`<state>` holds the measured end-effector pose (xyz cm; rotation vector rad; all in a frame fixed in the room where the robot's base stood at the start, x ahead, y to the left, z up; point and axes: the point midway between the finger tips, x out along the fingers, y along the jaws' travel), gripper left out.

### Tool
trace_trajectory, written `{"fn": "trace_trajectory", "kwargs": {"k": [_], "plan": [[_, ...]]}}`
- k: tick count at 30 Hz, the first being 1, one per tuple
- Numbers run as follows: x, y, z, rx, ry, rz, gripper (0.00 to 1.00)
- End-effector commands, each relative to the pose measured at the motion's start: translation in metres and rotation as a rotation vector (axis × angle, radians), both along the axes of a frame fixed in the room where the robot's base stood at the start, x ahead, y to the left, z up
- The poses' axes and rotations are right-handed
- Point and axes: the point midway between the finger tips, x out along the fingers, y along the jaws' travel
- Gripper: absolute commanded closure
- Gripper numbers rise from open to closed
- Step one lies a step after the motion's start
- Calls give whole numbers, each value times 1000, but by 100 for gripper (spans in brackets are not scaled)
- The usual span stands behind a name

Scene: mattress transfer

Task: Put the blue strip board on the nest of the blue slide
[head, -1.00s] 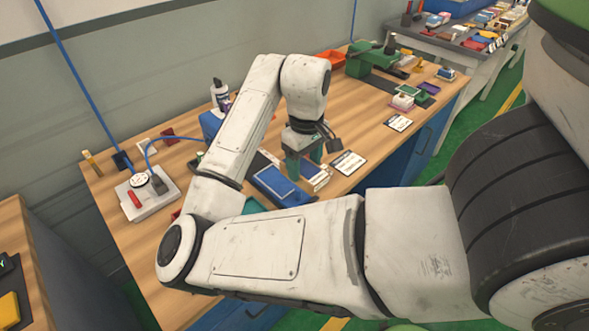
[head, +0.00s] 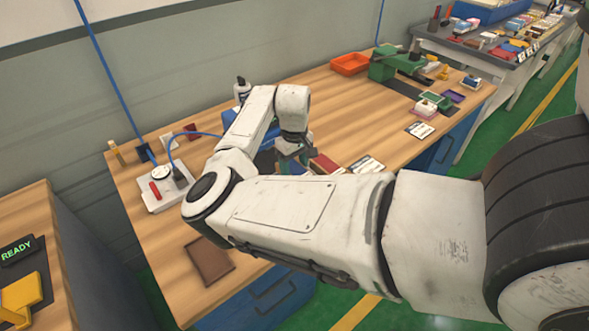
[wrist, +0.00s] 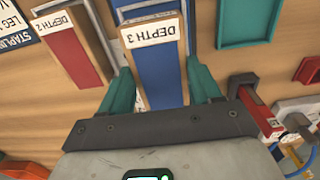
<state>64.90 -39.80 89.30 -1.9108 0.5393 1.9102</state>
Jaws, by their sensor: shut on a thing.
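My gripper (wrist: 158,65) has teal fingers, shut on the sides of a wood-edged blue strip board labelled DEPTH 3 (wrist: 160,78) in the wrist view. A grey-rimmed blue piece with a white label (wrist: 147,10) lies just beyond the board's labelled end. It may be the blue slide, but the board overlaps it and I cannot tell whether they touch. In the head view my gripper (head: 290,158) is over the bench, partly behind my forearm. The board and the blue slide's nest cannot be made out there.
A red DEPTH 2 board (wrist: 80,50) lies to the left in the wrist view, a teal tray (wrist: 250,43) to the upper right. On the bench are a grey box with a red handle (head: 160,192), a brown pad (head: 210,260), an orange tray (head: 350,64) and a green tool (head: 390,68).

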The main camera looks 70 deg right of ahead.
Motion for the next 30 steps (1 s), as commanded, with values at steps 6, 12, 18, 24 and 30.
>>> {"fn": "trace_trajectory", "kwargs": {"k": [6, 12, 18, 24, 30], "plan": [[0, 0, -20, 0, 0, 1, 70], [0, 1, -20, 0, 0, 0, 70], [-1, 1, -23, 0, 0, 0, 32], [-1, 1, -23, 0, 0, 0, 13], [-1, 1, -23, 0, 0, 0, 11]]}}
